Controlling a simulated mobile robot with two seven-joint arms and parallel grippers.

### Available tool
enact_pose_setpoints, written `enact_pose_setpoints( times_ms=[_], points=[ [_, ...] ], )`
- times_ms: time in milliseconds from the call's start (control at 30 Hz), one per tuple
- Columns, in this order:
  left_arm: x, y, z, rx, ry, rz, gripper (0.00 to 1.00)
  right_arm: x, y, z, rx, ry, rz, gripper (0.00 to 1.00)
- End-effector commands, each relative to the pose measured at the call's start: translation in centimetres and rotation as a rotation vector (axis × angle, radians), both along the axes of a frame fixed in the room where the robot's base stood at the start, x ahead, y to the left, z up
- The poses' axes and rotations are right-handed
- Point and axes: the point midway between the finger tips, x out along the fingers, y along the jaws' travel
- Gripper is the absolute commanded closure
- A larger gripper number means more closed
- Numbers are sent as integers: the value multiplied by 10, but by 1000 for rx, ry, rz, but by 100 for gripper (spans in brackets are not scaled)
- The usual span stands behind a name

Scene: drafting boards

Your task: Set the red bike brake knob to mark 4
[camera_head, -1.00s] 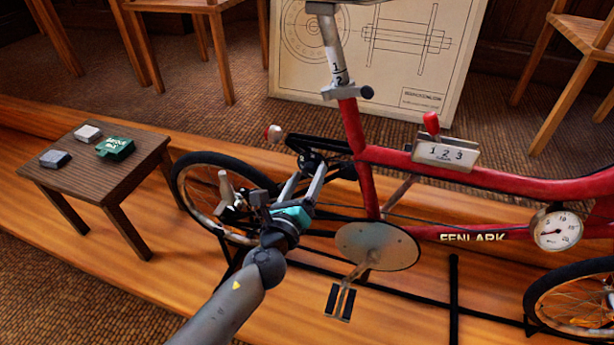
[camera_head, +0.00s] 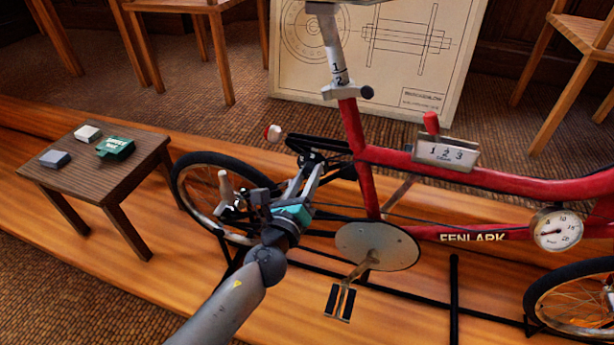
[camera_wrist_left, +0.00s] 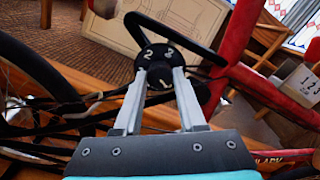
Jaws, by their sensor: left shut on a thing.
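The bike (camera_head: 480,178) is red and stands on the wooden platform. In the left wrist view a round black knob (camera_wrist_left: 153,57) with white marks sits inside a black loop near the rear wheel. I make out a 2, what looks like a 3, and a mark like a 1 lower down. A mark 4 is not readable. My left gripper (camera_wrist_left: 163,73) is shut on this knob, one finger at each side. In the head view my left gripper (camera_head: 307,178) is at the bike's rear, and the knob is mostly hidden there. My right gripper is out of view.
A red-topped lever box marked 1 2 3 (camera_head: 446,153) sits on the top tube. A round gauge (camera_head: 557,230) is lower right. A crank disc (camera_head: 378,246) and the rear wheel (camera_head: 195,190) are close to my arm. A small table (camera_head: 95,175) stands left.

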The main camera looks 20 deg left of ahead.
Motion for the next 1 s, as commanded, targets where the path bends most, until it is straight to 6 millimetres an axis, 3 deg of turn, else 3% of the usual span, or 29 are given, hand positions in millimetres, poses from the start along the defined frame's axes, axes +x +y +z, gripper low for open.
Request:
enact_pose_setpoints(
  times_ms=[467,1000],
  points=[
    [0,0,0,-60,2,0,100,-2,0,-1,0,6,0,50],
    [0,0,-1,-501,18,2,100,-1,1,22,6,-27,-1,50]
  ],
)
